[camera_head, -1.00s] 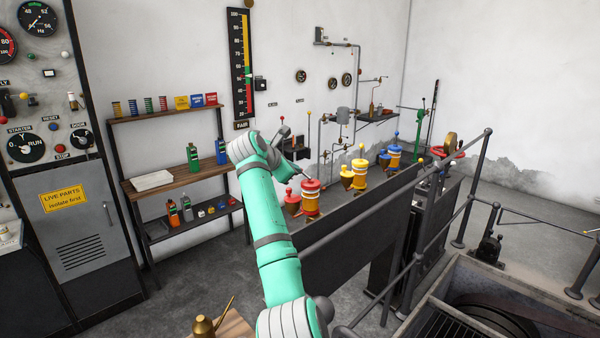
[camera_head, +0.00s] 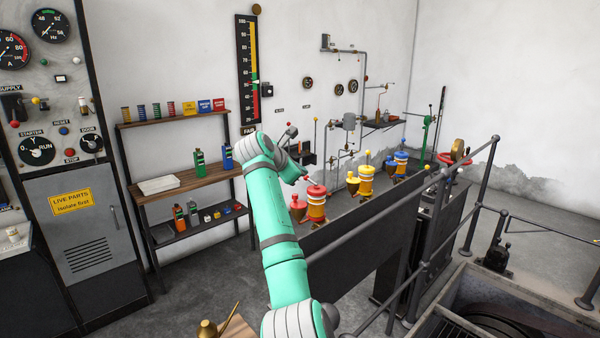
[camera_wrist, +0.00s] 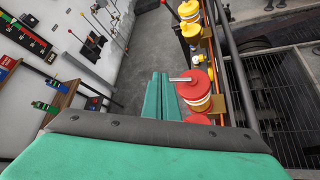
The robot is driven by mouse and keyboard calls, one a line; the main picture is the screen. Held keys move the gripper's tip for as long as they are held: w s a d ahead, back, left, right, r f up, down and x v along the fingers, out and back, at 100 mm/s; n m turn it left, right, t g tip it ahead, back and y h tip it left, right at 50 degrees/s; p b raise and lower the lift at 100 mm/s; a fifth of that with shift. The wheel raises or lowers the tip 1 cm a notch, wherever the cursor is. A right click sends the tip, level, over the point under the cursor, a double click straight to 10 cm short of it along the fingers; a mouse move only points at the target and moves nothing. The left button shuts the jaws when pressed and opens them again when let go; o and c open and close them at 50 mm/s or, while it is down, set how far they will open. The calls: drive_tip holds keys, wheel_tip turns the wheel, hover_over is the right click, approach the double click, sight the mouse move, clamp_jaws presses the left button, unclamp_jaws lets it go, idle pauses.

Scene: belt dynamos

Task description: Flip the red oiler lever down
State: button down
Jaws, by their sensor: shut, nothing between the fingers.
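The red oiler (camera_head: 316,203) stands on the dark bench, with a red top and an amber band. It also shows in the wrist view (camera_wrist: 196,92), just right of my fingers. I cannot tell the lever's exact tilt. My gripper (camera_wrist: 163,78) is shut and empty, its teal fingers beside the oiler; contact is unclear. In the head view my wrist hides part of the area left of the oiler.
A smaller red pot (camera_head: 298,208) stands left of the oiler. Yellow oilers (camera_head: 366,180) and blue oilers (camera_head: 401,162) stand farther along the bench. A grey rail (camera_head: 370,220) runs in front. A shelf (camera_head: 185,180) with bottles stands left against the wall.

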drive_tip(key=v, duration=1.3)
drive_tip(key=shift+a+r, duration=0.25)
drive_tip(key=shift+a, duration=0.1)
